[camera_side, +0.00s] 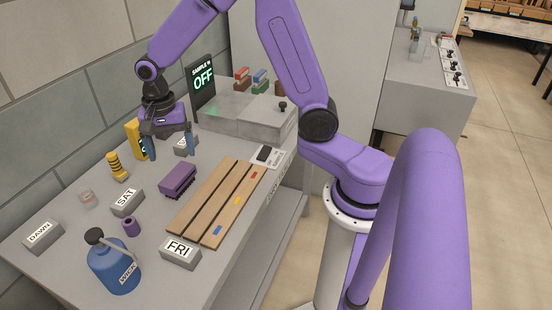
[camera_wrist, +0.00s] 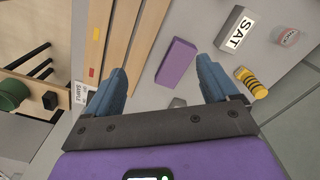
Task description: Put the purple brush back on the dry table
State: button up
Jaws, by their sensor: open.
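The purple brush (camera_side: 177,180) is a block with dark bristles along its lower edge. It sits on the grey table (camera_side: 65,255), between the SAT block and the wooden slats. It also shows in the wrist view (camera_wrist: 176,62), just beyond my fingertips and nearer the right finger. My gripper (camera_side: 170,146) is open with its blue fingers apart, above the table and behind the brush in the side view.
Wooden slats (camera_side: 218,200) with coloured marks lie right of the brush. SAT (camera_side: 127,202), FRI (camera_side: 180,252) and DAWN (camera_side: 43,236) blocks, a purple cylinder (camera_side: 131,227), a blue bottle (camera_side: 113,268) and a yellow striped piece (camera_side: 117,167) stand around. An OFF sign (camera_side: 203,82) stands behind.

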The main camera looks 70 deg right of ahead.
jog(key=s+r+n, duration=0.2)
jog(key=s+n, duration=1)
jog(key=s, duration=0.2)
jog(key=s+r+n, duration=0.2)
jog(key=s+n, duration=0.9)
jog(key=s, duration=0.2)
jog(key=shift+s+r+n, duration=0.3)
jog(key=shift+s+n, duration=0.05)
jog(key=shift+n, duration=0.05)
